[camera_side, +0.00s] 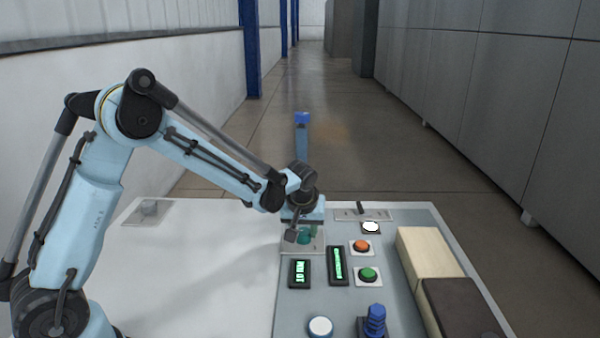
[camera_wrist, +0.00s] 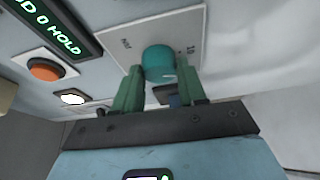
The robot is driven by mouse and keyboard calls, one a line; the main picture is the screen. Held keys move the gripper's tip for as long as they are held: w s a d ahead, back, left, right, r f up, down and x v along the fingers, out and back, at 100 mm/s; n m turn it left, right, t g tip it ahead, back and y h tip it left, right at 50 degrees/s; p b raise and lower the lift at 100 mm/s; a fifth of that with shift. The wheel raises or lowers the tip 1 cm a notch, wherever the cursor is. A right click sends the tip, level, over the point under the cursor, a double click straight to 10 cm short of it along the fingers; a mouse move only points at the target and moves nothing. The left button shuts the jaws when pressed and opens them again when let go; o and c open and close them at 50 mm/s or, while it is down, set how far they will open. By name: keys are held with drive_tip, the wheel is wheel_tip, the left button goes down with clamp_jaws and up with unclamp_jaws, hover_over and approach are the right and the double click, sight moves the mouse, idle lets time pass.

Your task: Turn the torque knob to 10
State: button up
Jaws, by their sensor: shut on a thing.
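The torque knob (camera_wrist: 158,63) is a round teal knob on a pale square plate (camera_wrist: 122,25) with small markings, one of which looks like "10". My gripper (camera_wrist: 160,82) is over the plate, and its two green fingers are shut on the knob, one on each side. In the side view the knob (camera_side: 304,238) is partly hidden by my gripper (camera_side: 305,232). The pointer of the knob and its exact setting cannot be made out.
An orange button (camera_side: 361,246), a green button (camera_side: 369,274) and a white button (camera_side: 320,327) are on the panel. A blue knob (camera_side: 375,320) stands at the front.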

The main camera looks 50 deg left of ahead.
drive_tip(key=shift+n+g+y, duration=0.4)
drive_tip(key=shift+n+g, duration=0.2)
drive_tip(key=shift+n, duration=1.1)
drive_tip(key=o, duration=1.1)
drive_tip(key=shift+c, duration=0.2)
drive_tip(key=shift+d, duration=0.1)
drive_tip(key=v, duration=1.2)
